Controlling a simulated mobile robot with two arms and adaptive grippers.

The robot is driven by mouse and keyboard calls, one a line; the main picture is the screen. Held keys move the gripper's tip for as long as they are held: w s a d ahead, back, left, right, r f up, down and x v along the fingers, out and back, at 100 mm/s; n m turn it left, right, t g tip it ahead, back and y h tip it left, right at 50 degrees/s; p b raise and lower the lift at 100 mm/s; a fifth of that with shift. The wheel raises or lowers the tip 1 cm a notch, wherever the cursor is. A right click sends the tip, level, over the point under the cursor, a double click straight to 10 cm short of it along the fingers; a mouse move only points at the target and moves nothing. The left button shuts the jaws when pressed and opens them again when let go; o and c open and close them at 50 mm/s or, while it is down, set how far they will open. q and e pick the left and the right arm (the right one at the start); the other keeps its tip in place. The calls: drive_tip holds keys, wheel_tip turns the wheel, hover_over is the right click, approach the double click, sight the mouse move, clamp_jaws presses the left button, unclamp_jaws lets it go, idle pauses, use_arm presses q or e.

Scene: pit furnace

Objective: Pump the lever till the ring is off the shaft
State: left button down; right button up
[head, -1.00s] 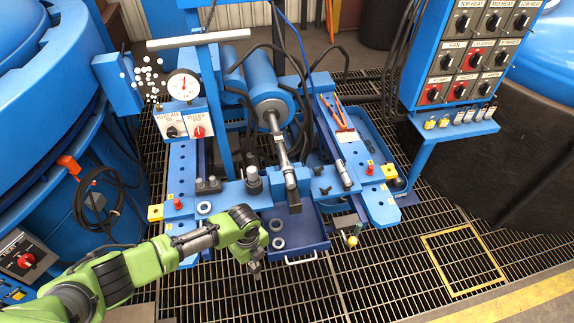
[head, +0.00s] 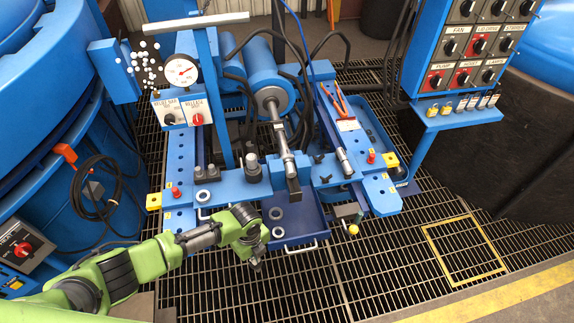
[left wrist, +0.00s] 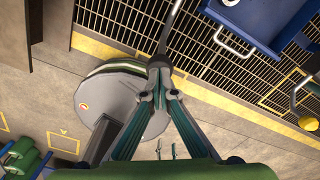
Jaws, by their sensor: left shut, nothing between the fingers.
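A steel shaft (head: 281,133) runs forward from the blue cylinder (head: 267,84) of the press. Its front end lies at a blue crossbar block; I cannot clearly make out a ring on it. Loose grey rings lie in the blue tray (head: 305,222) and on the frame. A pale bar (head: 196,23) tops the blue post, and a yellow-knobbed rod (head: 353,229) stands at lower right; I cannot tell which is the lever. My left gripper (head: 256,264) is shut and empty, in front of the tray. In the left wrist view its fingers (left wrist: 160,62) meet above the floor. My right gripper is not in view.
A pressure gauge (head: 181,71) sits above a box with two knobs (head: 183,112). A blue control panel (head: 470,50) stands at right. Orange-handled pliers (head: 338,100) lie on the right rail. Open grating (head: 400,260) spans the front. A round grey object (left wrist: 110,100) shows in the left wrist view.

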use_arm(q)
drive_tip(key=f, duration=0.1)
drive_tip(key=f+b, duration=0.1)
drive_tip(key=f, duration=0.1)
drive_tip(key=shift+s, duration=0.35)
drive_tip(key=shift+r, duration=0.1)
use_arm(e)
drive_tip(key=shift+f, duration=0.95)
use_arm(q)
wheel_tip(320, 180, up, 11)
drive_tip(key=w+p, duration=0.2)
drive_tip(key=p, duration=0.6)
drive_tip(key=shift+w+a+p, duration=0.25)
drive_tip(key=shift+a+p, duration=0.05)
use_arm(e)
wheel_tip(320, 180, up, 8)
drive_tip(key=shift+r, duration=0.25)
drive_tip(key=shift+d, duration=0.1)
